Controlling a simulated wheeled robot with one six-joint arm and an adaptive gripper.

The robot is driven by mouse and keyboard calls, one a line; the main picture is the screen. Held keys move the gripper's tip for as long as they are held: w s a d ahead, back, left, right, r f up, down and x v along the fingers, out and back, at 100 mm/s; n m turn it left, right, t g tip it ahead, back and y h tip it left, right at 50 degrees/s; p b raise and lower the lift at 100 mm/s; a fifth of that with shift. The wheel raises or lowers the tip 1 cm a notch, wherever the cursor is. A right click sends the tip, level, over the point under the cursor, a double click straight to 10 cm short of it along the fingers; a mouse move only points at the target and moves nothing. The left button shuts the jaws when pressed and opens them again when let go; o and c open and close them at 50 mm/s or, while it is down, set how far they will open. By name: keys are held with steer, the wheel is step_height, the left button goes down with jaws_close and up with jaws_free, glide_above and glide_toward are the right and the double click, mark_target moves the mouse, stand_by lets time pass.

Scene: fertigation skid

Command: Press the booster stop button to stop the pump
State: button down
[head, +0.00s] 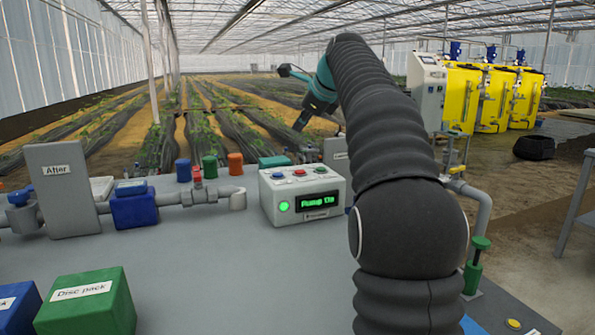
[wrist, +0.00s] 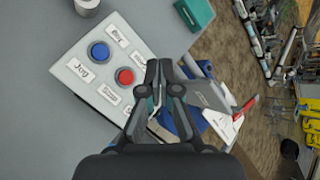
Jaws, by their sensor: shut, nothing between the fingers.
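The control box (head: 303,198) is pale, with a lit green lamp (head: 284,206) and a green display (head: 318,201) reading "Pump On". In the wrist view the red button (wrist: 124,76) and a blue button (wrist: 98,51) near a "Jog" label are clear. My gripper (head: 301,124) hangs above and behind the box, shut and empty. In the wrist view my gripper (wrist: 162,66) appears just right of the red button and covers part of the panel.
Pipework with a red-handled valve (head: 197,177) and a blue block (head: 134,205) stands left of the box. A green "Disc pack" block (head: 88,303) sits at the front left. The grey bench between is clear.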

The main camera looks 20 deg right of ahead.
mark_target(301, 172)
steer(key=shift+f+b, duration=2)
steer(key=shift+f, duration=2.4)
steer(key=shift+f, duration=0.85)
steer(key=shift+r, duration=0.15)
steer(key=shift+r+p, duration=0.7)
steer(key=shift+p, duration=0.15)
step_height(301, 172, up, 2)
steer(key=shift+r+p, duration=0.25)
steer(key=shift+p, duration=0.95)
steer(key=shift+r, duration=1.25)
